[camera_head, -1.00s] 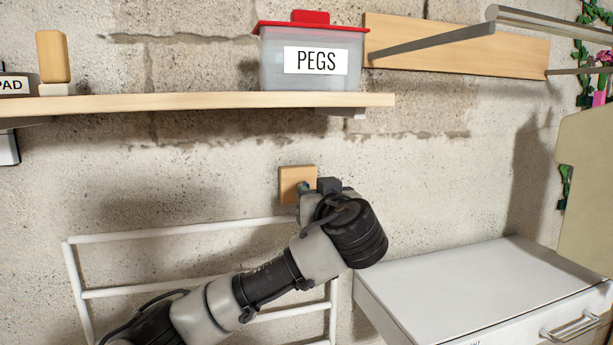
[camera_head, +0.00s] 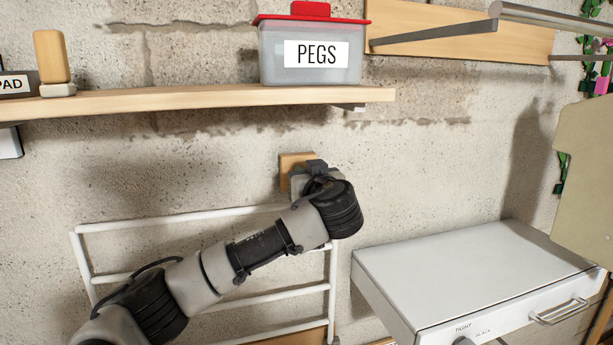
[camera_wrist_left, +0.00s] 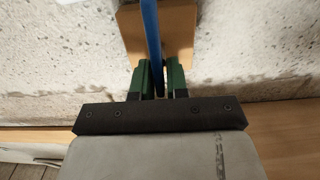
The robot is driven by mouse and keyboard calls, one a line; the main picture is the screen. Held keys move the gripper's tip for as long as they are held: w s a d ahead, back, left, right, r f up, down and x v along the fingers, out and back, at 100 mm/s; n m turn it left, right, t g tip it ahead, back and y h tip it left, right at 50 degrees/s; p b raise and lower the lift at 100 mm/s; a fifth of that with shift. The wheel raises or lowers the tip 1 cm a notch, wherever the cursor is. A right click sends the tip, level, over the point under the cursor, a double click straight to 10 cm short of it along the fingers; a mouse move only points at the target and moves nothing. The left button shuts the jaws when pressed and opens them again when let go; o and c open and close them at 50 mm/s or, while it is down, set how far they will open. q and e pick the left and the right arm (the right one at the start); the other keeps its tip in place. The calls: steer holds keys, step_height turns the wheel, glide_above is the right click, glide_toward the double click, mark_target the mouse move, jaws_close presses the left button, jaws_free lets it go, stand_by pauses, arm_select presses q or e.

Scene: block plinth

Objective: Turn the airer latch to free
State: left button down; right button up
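The airer latch is a wooden block (camera_head: 291,163) on the wall with a blue handle (camera_wrist_left: 151,30). In the left wrist view the handle stands out from the block, slightly slanted, and runs down between my left gripper's two green fingers (camera_wrist_left: 160,75). The fingers are close together, one on each side of it; whether both press on it I cannot tell. In the head view my left gripper (camera_head: 306,172) is at the block's right side and hides the handle. A white airer frame (camera_head: 190,219) is on the wall below. My right gripper is not in view.
A wooden shelf (camera_head: 200,98) runs above the latch and bears a PEGS box (camera_head: 310,68). A white cabinet (camera_head: 470,275) with a front handle stands at the lower right. The wall between shelf and cabinet is bare.

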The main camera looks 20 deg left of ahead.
arm_select(q)
steer(key=shift+f, duration=0.1)
steer(key=shift+f+b, duration=0.1)
steer(key=shift+b, duration=0.35)
steer(key=shift+w+d+f+m+b, duration=0.15)
steer(key=shift+m+b, duration=0.8)
steer(key=shift+m, duration=2.05)
steer(key=shift+w+d+f+m+b, duration=0.15)
steer(key=shift+m+b, duration=0.8)
steer(key=shift+m, duration=2.05)
steer(key=shift+d+m+b, duration=0.15)
steer(key=shift+m+b, duration=0.8)
steer(key=shift+m, duration=2.05)
steer(key=c, duration=1.2)
jaws_free()
steer(key=shift+c, duration=0.2)
steer(key=shift+s+d, duration=0.1)
